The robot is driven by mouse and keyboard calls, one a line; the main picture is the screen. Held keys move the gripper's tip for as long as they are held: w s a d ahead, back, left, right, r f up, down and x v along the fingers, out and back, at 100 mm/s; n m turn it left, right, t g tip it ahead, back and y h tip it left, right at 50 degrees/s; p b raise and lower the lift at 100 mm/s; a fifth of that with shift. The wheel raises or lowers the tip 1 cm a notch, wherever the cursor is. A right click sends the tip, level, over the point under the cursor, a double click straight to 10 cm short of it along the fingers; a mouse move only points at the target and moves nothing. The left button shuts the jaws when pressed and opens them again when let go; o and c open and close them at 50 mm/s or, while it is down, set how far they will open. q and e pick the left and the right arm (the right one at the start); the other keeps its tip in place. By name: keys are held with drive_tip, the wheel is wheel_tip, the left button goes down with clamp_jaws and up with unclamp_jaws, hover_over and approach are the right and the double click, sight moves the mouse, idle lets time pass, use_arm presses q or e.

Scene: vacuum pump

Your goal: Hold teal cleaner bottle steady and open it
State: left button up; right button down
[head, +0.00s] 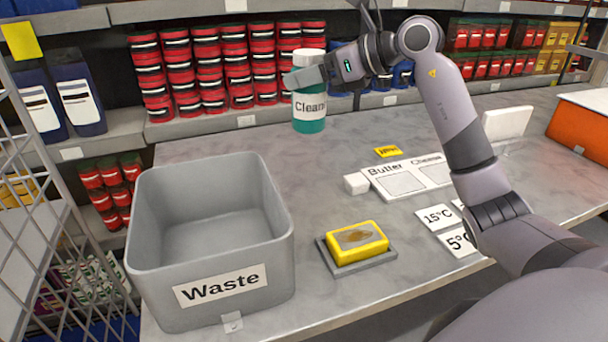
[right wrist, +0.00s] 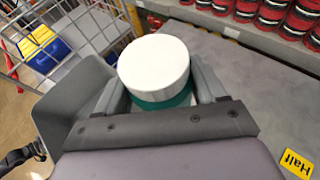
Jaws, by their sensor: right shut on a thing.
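The teal cleaner bottle (head: 309,110) has a white label reading "Clean" and a white cap (head: 308,57). It is upright at the back edge of the table in the head view. My right gripper (head: 309,78) is shut on it just below the cap. In the right wrist view the white cap (right wrist: 155,62) sits on the bottle between the two fingers (right wrist: 165,98), with a teal band showing beneath. I cannot tell whether the bottle's base touches the table. My left gripper is not in view.
A grey "Waste" bin (head: 277,238) stands at the table's front left. A yellow sponge-like item (head: 357,238) lies on a grey tray (head: 338,268). A "Butter Cheese" board (head: 411,174) and temperature cards (head: 437,217) lie to the right. Shelves of red cans (head: 210,75) are behind.

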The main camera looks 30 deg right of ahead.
wheel_tip(320, 180, down, 18)
idle(0.5)
drive_tip(key=shift+r, duration=0.1)
drive_tip(key=shift+c, duration=0.4)
unclamp_jaws()
drive_tip(key=shift+f, duration=0.2)
drive_tip(key=b+v, duration=0.1)
drive_tip(key=v, duration=1.1)
drive_tip(key=shift+r+b, duration=0.25)
drive_tip(key=shift+b, duration=0.1)
